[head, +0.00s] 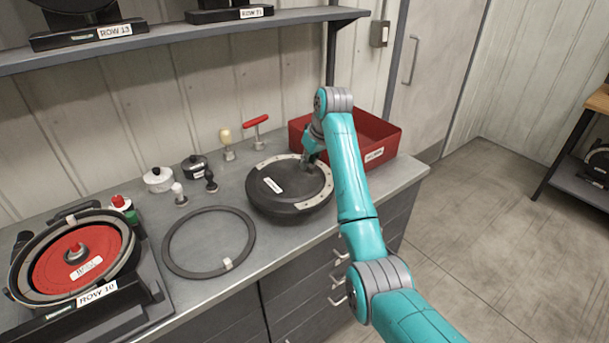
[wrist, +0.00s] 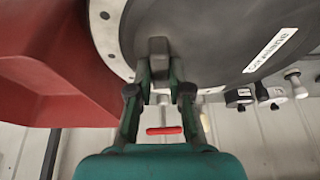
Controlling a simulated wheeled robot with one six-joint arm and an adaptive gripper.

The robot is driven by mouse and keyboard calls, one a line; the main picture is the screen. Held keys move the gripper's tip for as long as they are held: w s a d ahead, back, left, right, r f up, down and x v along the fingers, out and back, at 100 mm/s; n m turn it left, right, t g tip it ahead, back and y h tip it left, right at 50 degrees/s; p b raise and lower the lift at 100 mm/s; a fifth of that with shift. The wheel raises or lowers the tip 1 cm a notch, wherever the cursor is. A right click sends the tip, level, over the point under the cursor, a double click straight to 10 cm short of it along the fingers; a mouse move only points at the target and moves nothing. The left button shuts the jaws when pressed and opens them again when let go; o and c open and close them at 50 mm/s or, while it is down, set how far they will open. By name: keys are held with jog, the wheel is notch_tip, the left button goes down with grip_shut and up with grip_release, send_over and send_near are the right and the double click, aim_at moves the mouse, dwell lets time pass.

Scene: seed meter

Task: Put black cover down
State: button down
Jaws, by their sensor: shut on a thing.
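The black cover (head: 282,194) is a round, dark disc with a white label and a pale band dotted with holes along part of its rim. It is over the bench, right of the dark ring; I cannot tell whether it touches the bench top. My gripper (head: 308,163) is at its back right edge. In the wrist view my gripper (wrist: 159,72) is shut on a small dark block at the rim of the cover (wrist: 205,35). The cover's label is readable only in part there. The open meter (head: 75,255) with a red disc stands at the left, marked ROW 10.
A dark flat ring (head: 168,243) lies mid-bench. A red bin (head: 384,138) stands close behind and right of the cover. A red-handled tool (head: 256,122), a cream-knobbed tool (head: 226,137) and several small knobs stand behind. A shelf (head: 180,34) hangs above; the bench ends at right.

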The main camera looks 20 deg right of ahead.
aim_at(309, 174)
jog(key=shift+f, duration=2.4)
jog(key=c, duration=1.1)
grip_release()
